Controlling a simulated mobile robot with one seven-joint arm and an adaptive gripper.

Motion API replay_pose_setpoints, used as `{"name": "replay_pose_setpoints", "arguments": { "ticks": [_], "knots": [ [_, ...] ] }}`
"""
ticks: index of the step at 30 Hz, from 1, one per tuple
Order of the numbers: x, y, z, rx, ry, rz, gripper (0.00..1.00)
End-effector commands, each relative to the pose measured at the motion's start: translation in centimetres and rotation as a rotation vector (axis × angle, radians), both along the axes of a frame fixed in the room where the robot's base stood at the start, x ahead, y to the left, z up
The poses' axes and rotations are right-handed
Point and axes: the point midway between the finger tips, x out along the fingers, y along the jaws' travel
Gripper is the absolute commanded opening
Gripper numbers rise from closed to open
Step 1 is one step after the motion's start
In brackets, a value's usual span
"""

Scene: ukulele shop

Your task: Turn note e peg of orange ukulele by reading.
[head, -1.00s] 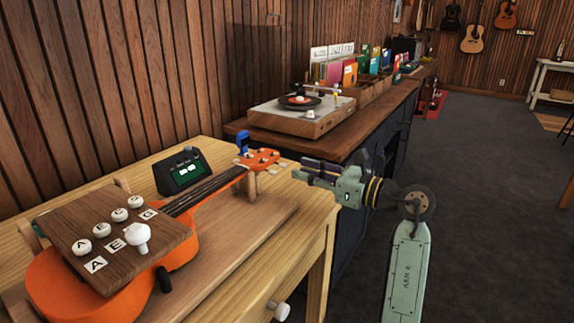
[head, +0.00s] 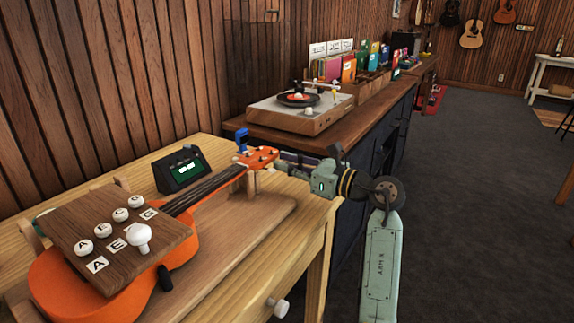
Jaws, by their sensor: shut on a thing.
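The orange ukulele (head: 196,218) lies on a wooden stand on the table, its headstock (head: 258,158) pointing away to the right. A blue clip (head: 242,142) sits on the headstock. A wooden board (head: 105,220) over the body carries several white knobs and the letters A, E, C, G. A dark tuner (head: 180,169) with a lit green display stands behind the neck; its reading is too small to be sure of. My gripper (head: 281,164) is at the headstock's right edge, shut on a tuning peg. The fingers hide the peg, so I cannot tell which it is.
A turntable (head: 302,108) and rows of colorful records (head: 345,68) stand on the long counter behind. A white drawer knob (head: 278,307) juts from the table front. The dark floor (head: 460,200) to the right is open.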

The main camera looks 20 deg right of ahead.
Motion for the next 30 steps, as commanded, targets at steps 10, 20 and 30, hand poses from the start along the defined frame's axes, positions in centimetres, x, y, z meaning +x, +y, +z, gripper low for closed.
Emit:
{"name": "replay_pose_setpoints", "arguments": {
  "ticks": [10,20,30],
  "knots": [
    [-0.02,-0.03,0.02,0.002,0.001,0.000,0.00],
    [-0.04,-0.06,0.15,0.077,0.060,0.000,0.00],
    [-0.01,-0.08,0.25,0.296,0.231,-0.001,0.00]
  ]
}}
